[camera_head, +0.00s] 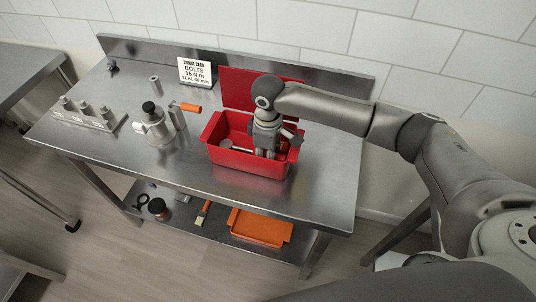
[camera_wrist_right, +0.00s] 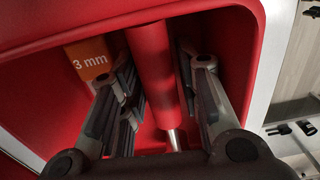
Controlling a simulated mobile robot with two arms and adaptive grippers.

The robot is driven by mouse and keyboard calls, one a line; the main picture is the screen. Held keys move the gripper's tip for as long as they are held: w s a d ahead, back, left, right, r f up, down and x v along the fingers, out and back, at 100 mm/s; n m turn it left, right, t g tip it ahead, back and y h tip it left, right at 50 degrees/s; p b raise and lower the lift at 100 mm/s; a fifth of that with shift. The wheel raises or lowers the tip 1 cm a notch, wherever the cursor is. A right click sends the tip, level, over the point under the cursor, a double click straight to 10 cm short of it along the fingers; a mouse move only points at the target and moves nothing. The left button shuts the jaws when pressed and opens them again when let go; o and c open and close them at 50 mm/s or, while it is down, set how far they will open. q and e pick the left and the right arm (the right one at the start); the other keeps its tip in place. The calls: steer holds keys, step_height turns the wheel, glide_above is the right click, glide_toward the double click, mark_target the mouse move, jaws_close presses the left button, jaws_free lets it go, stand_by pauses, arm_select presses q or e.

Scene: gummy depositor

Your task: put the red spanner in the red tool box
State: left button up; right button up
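The red tool box (camera_head: 249,163) stands open on the steel bench, its lid raised at the back. My right gripper (camera_head: 266,150) reaches down into it from above. In the right wrist view, the red spanner (camera_wrist_right: 152,65) shows as a thick red handle with a short metal shaft at its lower end. In the head view, the gripper hides the spanner. My left gripper is in neither view.
A grey-metal tool (camera_head: 228,144) lies in the box's left part. A metal depositor (camera_head: 154,126), an orange handle (camera_head: 188,107), a bolt sign (camera_head: 195,72) and a nozzle block (camera_head: 88,115) occupy the bench. An orange tray (camera_head: 261,227) is below.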

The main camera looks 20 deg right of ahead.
step_height(320, 180, up, 12)
steer(key=b, duration=0.2)
steer(key=shift+r, duration=0.15)
